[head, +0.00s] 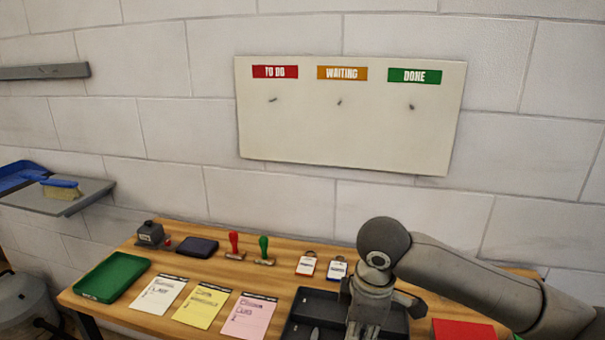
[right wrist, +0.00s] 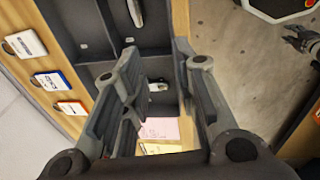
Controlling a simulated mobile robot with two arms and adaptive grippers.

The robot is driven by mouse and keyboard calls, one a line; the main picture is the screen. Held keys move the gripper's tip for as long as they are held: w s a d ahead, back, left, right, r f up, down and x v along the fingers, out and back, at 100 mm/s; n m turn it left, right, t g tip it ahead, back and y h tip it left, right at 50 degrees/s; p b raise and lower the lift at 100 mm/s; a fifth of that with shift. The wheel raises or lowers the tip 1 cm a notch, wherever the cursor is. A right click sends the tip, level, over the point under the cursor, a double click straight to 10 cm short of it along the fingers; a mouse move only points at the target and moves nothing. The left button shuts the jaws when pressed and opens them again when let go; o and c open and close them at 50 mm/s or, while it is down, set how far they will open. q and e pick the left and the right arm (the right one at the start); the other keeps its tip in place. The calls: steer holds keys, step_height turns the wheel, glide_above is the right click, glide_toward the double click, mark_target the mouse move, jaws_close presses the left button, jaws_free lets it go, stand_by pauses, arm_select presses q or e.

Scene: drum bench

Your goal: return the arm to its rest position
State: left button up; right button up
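My right arm comes in from the right in the head view. Its gripper (head: 366,328) points down over the dark divided tray (head: 300,318) on the bench. In the right wrist view the two fingers of the right gripper (right wrist: 165,85) stand apart with nothing between them, so it is open and empty. My left arm does not show in the head view. A small dark jointed shape at the right edge of the right wrist view looks like my left gripper (right wrist: 302,40); its fingers are too small to read.
The wooden bench (head: 225,270) holds a green tray (head: 112,277), white, yellow and pink (head: 250,315) sheets, two stamps (head: 235,245), an ink pad (head: 197,246), tags (head: 306,264) and a red item (head: 463,329). A board (head: 345,135) with three empty hooks hangs behind.

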steer(key=s+a+f+m+t+y, duration=0.1)
steer(key=s+a+f+m+y, duration=0.3)
steer(key=s+a+f, duration=0.6)
steer(key=s+d+f+m+h, duration=0.2)
steer(key=s+d+f+m, duration=0.3)
steer(key=s+d, duration=0.3)
steer(key=s+d+f+m+h, duration=0.2)
steer(key=s+d+f+m, duration=0.3)
steer(key=d, duration=0.5)
step_height(320, 180, down, 26)
steer(key=s, duration=0.2)
steer(key=s+d+f+n+g, duration=0.1)
steer(key=s+d+f, duration=0.2)
steer(key=s+f, duration=1.3)
steer(key=shift+s+g, duration=0.4)
steer(key=shift+s, duration=0.05)
